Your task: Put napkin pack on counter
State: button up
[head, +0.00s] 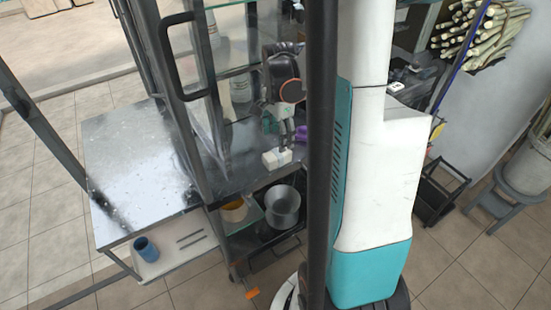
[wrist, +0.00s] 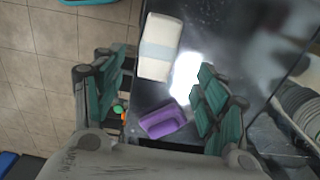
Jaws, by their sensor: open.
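The napkin pack (wrist: 160,47) is a white block with a pale blue band. In the wrist view it lies on a dark, shiny counter (wrist: 222,35), close to the counter's left edge. In the head view the pack (head: 277,159) sits by the front edge of the dark counter (head: 236,176). My gripper (wrist: 159,68) is open, its teal finger pads on either side with a wide gap. The pack shows between and beyond the fingertips, and nothing is held. In the head view my gripper (head: 284,146) is just above or beside the pack; contact cannot be told.
A purple container (wrist: 167,120) stands on the counter near the pack. A bright metal table (head: 130,150) adjoins at left. A glass-panelled frame with a black handle (head: 180,55) rises beside my arm. Below are a metal pot (head: 284,207) and a blue cup (head: 145,249).

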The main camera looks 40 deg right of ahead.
aim_at(277, 153)
jog(key=f, duration=0.3)
jog(key=f+b, duration=0.1)
jog(key=f, duration=0.2)
jog(key=f+b, duration=0.1)
jog(key=f, duration=0.1)
jog(key=shift+s+a+f, duration=0.1)
jog(key=shift+a+f, duration=0.15)
jog(key=shift+f, duration=0.15)
jog(key=c, duration=1.3)
jog(key=shift+r, duration=0.1)
